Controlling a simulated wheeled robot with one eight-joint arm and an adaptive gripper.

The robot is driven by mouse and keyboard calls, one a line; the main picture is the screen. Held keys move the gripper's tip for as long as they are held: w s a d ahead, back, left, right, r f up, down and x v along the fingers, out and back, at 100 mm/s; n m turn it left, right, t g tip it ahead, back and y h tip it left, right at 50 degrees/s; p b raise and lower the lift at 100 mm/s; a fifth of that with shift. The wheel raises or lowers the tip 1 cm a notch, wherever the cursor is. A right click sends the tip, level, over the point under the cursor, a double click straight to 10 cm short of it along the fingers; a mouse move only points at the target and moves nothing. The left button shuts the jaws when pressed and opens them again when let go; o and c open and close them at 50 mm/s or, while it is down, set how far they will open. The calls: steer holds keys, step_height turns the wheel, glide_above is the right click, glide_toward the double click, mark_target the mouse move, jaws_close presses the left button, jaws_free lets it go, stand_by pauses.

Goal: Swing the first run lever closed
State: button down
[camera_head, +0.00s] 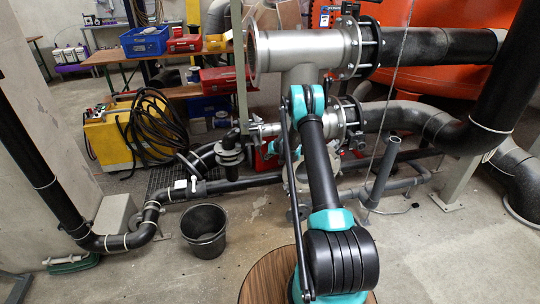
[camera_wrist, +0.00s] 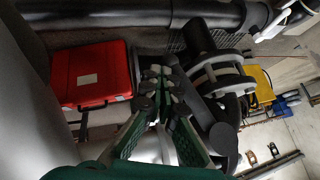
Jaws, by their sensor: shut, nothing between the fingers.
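My gripper (camera_wrist: 160,78) is shut and empty in the middle of the wrist view, its green fingers meeting at the tips. Behind it are a dark pipe and a flanged joint (camera_wrist: 222,75) with pale rings. A small white lever-like piece (camera_wrist: 275,22) sits by the dark pipe at the top right, apart from the fingertips. In the head view a white piece (camera_head: 181,184) sits on the low dark pipe run (camera_head: 240,183); I cannot tell surely that it is the first run lever.
A red case (camera_wrist: 92,75) lies left of my fingers in the wrist view. A black bucket (camera_head: 204,232) stands on the floor in front of the low pipe. A large steel pipe tee (camera_head: 300,52) hangs near my arm. Floor is clear around the bucket.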

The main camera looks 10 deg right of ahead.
steer(key=shift+a+f+y, duration=0.4)
steer(key=shift+a+f, duration=0.05)
steer(key=shift+a, duration=0.3)
steer(key=shift+s, duration=0.1)
steer(key=v, duration=1.2)
